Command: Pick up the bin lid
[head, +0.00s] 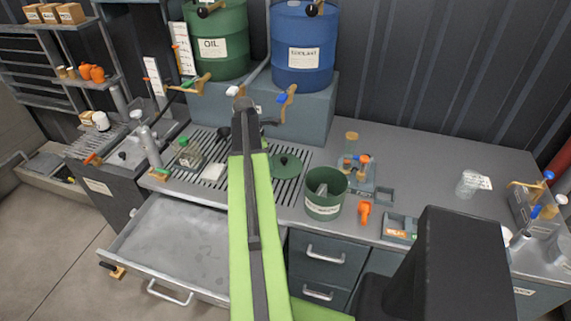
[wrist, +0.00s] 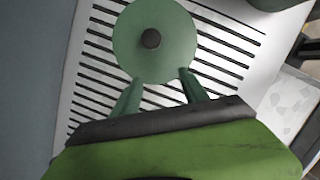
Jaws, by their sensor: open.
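The bin lid is a round green disc with a dark centre knob (head: 286,166). It lies flat on the slotted grate of the counter, left of the green bin (head: 323,207). In the wrist view the lid (wrist: 180,48) is just beyond my gripper (wrist: 160,77). The two green fingers are spread apart and empty, with their tips by the lid's near edge. I cannot tell whether they touch it. In the head view my arm hides part of the grate left of the lid, and the fingers cannot be made out.
The open-topped bin stands right of the lid. An oil drum (head: 217,48) and a coolant drum (head: 301,55) stand on a raised block behind. An open drawer (head: 180,245) juts out at the front left. The counter's back right (head: 425,160) is mostly clear.

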